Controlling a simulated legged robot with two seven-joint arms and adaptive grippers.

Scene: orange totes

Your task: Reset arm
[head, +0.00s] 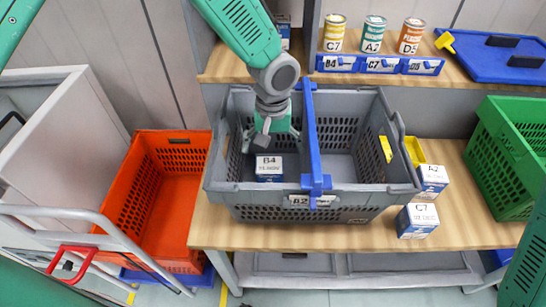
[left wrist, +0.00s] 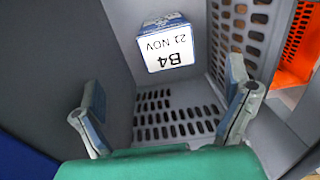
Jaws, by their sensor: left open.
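My left arm reaches down from the top of the head view, and its left gripper (head: 268,132) is inside the left compartment of a grey tote (head: 345,214). In the left wrist view the gripper's two fingers (left wrist: 165,115) are spread apart with nothing between them. A white and blue box marked B4 (head: 270,168) stands in the same compartment, just below the gripper in the head view. The box also shows beyond the fingers in the left wrist view (left wrist: 167,43), apart from them. My right gripper is not in view.
A blue divider (head: 312,140) splits the tote. Boxes C7 (head: 417,221) and A2 (head: 431,180) stand right of it on the wooden bench (head: 470,236). An orange tote (head: 195,145) is left, a green crate (head: 505,150) right. Cans (head: 373,35) stand on the upper shelf (head: 225,66).

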